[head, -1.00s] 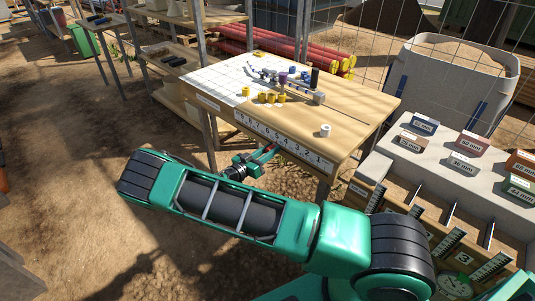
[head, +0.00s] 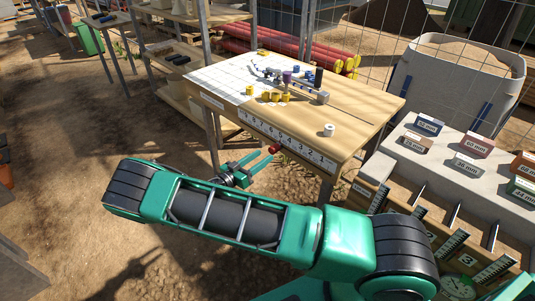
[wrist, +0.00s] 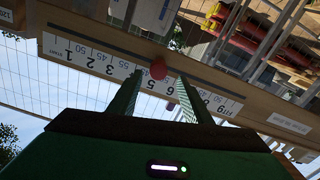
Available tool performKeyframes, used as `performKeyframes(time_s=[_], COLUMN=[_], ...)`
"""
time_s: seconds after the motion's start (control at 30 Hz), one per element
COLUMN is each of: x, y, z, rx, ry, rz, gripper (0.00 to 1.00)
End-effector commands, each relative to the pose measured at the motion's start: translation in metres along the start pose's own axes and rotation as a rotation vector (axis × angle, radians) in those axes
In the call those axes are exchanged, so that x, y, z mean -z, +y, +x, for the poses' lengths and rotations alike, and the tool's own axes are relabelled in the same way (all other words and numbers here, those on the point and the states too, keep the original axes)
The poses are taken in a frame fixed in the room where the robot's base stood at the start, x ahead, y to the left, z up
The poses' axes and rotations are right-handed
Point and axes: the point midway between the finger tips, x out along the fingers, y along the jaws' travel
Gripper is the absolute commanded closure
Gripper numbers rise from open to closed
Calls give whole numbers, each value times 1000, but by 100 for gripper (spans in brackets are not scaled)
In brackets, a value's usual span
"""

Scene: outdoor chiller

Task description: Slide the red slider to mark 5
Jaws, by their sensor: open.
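The red slider (head: 275,149) shows as a small round red knob on the front edge of the wooden table. It also shows in the wrist view (wrist: 158,70), against the numbered white scale (wrist: 90,58). The scale (head: 310,154) runs along the table's front edge with 1 at the right end in the head view. The knob sits around the middle of the scale; its exact mark is too small to tell. My gripper (head: 265,153) is open just in front of the knob. In the wrist view its fingers (wrist: 157,92) lie either side of the knob, apart from it.
The table (head: 350,115) carries yellow pieces (head: 275,96), a white cylinder (head: 329,130) and a gridded white sheet (head: 215,82). A stepped rack with labelled blocks (head: 480,190) stands at the right. Open ground lies left of my arm.

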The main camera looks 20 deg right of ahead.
Motion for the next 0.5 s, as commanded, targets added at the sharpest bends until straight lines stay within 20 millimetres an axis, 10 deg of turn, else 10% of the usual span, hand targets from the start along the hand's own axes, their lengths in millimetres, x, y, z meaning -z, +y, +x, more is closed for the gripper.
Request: performKeyframes(time_s=[0.5], x=[-1], y=[0], z=[-38], rx=[0], ry=[-2], rz=[-1], gripper=[55])
